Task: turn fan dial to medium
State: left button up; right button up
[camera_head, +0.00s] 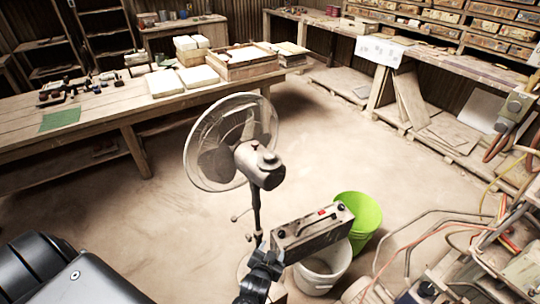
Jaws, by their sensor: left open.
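A standing fan (255,165) with a round wire cage is in the middle of the head view, on a thin dark pole. A worn grey control box (310,236) shows by the lower part of the pole. It has a red switch (322,212) and small dark knobs, one at the right end (339,206) and one at the left end (280,233). I cannot tell which knob is the dial, nor its setting. My left gripper (264,256) is black and open, close to the box's left end; contact is unclear. My right gripper is not in view.
A green bucket (368,214) and a white bucket (322,272) stand right of the fan. Hoses and metal tubing (440,235) fill the lower right. A long wooden workbench (105,112) runs behind left. The floor (130,210) left of the fan is clear.

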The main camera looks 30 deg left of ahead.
pick_arm(q)
jog(key=w+a+r+n+t+y, duration=0.1)
jog(key=w+r+t, duration=0.1)
jog(key=r, duration=0.7)
jog(key=w+r+n+t+y, duration=0.1)
jog(key=w+r+n, duration=0.15)
jog(key=r, duration=0.55)
jog(key=n+t+y+p, duration=0.1)
jog(key=n+y, duration=0.1)
jog(key=y, duration=0.1)
send_near(269, 160)
jog(key=w, duration=0.2)
jog(key=p+x, duration=0.1)
jog(key=x, duration=0.3)
jog(key=p+x, duration=0.1)
jog(key=x, duration=0.3)
jog(key=shift+w+a+r, duration=0.1)
jog(key=shift+a, duration=0.4)
jog(key=shift+p+x, duration=0.4)
jog(key=shift+x, duration=0.45)
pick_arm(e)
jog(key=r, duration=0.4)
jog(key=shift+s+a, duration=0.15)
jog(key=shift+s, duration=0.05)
pick_arm(q)
jog(key=c, duration=1)
